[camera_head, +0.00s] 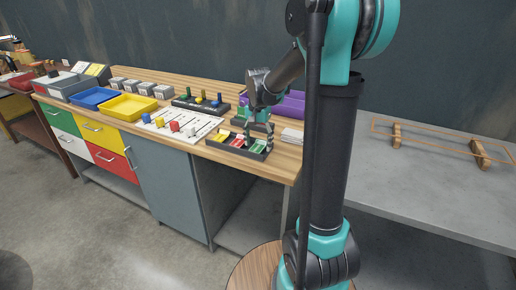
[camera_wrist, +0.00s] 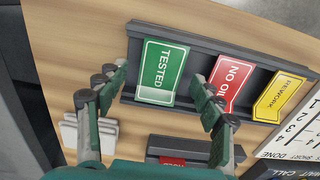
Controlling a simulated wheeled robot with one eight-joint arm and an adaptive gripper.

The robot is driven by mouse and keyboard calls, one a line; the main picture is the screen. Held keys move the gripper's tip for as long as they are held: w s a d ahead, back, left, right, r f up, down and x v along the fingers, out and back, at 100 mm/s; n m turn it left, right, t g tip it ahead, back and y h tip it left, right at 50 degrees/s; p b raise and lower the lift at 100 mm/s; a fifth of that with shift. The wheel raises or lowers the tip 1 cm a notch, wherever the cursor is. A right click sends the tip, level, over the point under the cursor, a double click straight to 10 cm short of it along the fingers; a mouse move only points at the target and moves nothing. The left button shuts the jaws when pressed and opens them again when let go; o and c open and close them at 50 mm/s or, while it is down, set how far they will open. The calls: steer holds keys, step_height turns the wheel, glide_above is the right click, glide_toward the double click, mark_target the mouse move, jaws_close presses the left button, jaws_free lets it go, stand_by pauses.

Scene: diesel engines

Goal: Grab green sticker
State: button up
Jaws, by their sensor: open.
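The green sticker (camera_wrist: 163,70), marked "TESTED", lies in the end compartment of a dark tray (camera_wrist: 205,44). It also shows in the head view (camera_head: 257,147), at the tray's right end, near the bench's front edge. My gripper (camera_wrist: 162,92) is open and empty. In the wrist view its two fingers stand apart, with the sticker between and beyond them. In the head view my gripper (camera_head: 259,133) points down just above that end of the tray. I cannot tell whether a fingertip touches the tray or sticker.
A red "NO OIL" sticker (camera_wrist: 231,82) and a yellow "REWORK" sticker (camera_wrist: 279,97) share the tray. A white stack (camera_wrist: 92,134) lies beside it. A purple bin (camera_head: 290,106) stands behind my gripper. A white board with pegs (camera_head: 178,125) is to the left.

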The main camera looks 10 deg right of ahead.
steer(key=c, duration=0.9)
steer(key=shift+o, duration=0.2)
steer(key=shift+r, duration=0.1)
